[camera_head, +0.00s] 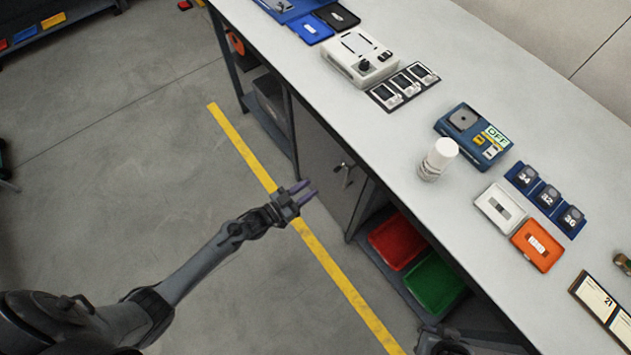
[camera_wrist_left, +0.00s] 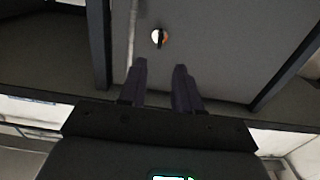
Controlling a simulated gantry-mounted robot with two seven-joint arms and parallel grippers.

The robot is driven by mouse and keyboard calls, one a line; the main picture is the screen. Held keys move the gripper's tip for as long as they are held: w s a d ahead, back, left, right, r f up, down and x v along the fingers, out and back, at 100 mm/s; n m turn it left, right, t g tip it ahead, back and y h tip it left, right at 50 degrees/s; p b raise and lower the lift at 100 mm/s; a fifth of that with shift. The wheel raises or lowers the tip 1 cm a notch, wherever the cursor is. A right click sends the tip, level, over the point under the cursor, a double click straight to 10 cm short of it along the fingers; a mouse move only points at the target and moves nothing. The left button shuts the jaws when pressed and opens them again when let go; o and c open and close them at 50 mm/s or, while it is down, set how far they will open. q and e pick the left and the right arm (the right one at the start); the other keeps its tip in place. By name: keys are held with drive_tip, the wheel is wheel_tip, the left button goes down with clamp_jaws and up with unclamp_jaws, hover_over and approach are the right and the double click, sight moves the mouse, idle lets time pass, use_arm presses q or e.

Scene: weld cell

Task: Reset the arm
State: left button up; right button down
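My left arm reaches in from the left in the head view. Its gripper (camera_head: 302,193) hangs over the floor in front of the bench, near the yellow line. In the left wrist view its two purple fingers (camera_wrist_left: 160,85) stand apart with nothing between them. My right arm shows only in part at the bottom edge of the head view, below the green tray; its fingers cannot be made out there.
The long workbench (camera_head: 395,140) runs diagonally, with a white bottle (camera_head: 437,160), a blue OFF device (camera_head: 474,135) and an orange tray (camera_head: 537,245) on top. Red (camera_head: 396,242) and green (camera_head: 434,284) trays sit on the shelf below. A cabinet door (camera_head: 325,165) faces my left gripper. Open floor lies left.

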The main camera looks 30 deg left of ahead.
use_arm(q)
drive_tip(key=shift+s+a, duration=0.2)
drive_tip(key=shift+s, duration=0.15)
